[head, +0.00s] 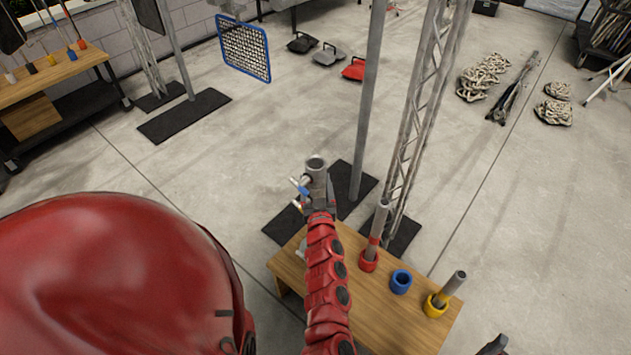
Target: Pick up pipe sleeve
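The pipe sleeve (316,165) is a short grey metal tube with an open top and a small blue handle at its left side. It stands roughly upright above the far edge of the wooden table (385,313). My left gripper (319,200), at the end of the red arm, is around its lower part and looks shut on it. The fingers partly hide the sleeve's lower end. A dark tip at the bottom right edge may be my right gripper (494,346); its fingers cannot be made out.
On the table stand a red holder (368,262) and a yellow holder (434,307), each with a grey pipe, and an empty blue ring (400,281). A pole (369,95) and a lattice truss (425,105) rise behind the table. Open floor lies left.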

